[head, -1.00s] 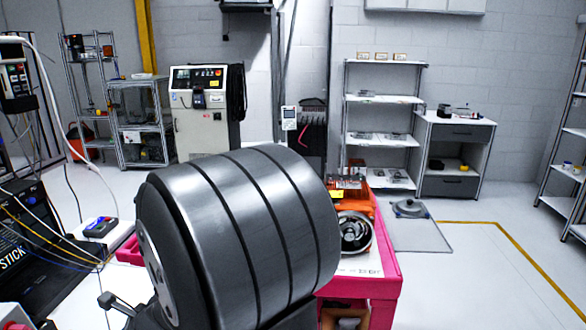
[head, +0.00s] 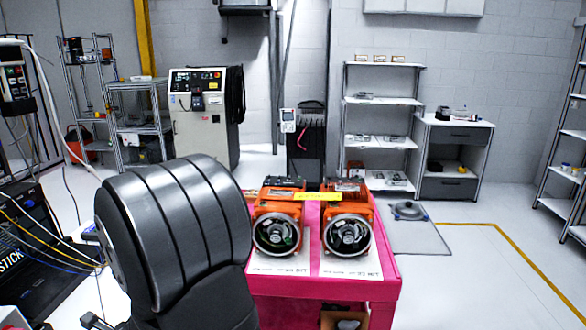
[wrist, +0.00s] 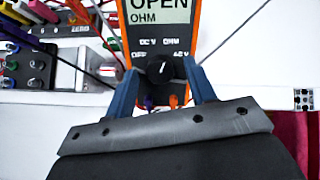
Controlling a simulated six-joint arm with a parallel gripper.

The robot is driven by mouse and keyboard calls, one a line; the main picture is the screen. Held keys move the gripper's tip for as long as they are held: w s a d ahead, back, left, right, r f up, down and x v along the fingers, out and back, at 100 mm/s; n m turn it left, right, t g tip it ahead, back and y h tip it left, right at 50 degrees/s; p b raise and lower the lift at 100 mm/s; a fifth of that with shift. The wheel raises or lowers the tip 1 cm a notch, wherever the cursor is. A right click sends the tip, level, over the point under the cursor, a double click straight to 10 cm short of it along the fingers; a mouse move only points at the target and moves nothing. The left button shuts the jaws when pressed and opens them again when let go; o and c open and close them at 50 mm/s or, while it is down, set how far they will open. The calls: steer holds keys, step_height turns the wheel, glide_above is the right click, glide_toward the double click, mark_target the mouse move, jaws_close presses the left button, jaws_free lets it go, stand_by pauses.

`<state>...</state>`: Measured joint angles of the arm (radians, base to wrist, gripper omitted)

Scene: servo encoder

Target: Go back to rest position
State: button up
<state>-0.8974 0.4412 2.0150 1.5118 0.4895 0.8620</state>
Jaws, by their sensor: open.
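My gripper (wrist: 162,88) shows in the wrist view as two blue fingers standing apart. An orange multimeter (wrist: 150,47) lies beyond and between the fingers, and its display (wrist: 158,10) reads "OPEN OHM". Its dial and lower sockets show between the fingertips. I see nothing clearly held, though the gap between the fingers and the meter's sides is hard to judge. In the head view my dark, ribbed arm link fills the lower left middle and my gripper is out of sight.
A pink table (head: 385,240) carries two orange servo units (head: 277,215) (head: 347,215) on white sheets. Computer gear and cables (head: 35,225) stand at the left. Panels with coloured leads (wrist: 30,60) lie left of the meter. The floor (head: 480,270) at the right is clear.

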steer(key=s+v, duration=0.1)
steer(key=v, duration=1.6)
steer(key=x, duration=1.1)
steer(key=w+x, duration=0.1)
steer(key=x, duration=0.5)
steer(key=shift+a+f, duration=0.15)
steer(key=shift+f, duration=0.05)
steer(key=shift+r+n, duration=0.1)
steer(key=shift+n, duration=0.4)
steer(key=n, duration=0.3)
steer(key=shift+n, duration=0.3)
steer(key=n, duration=0.5)
steer(key=shift+n+g, duration=0.3)
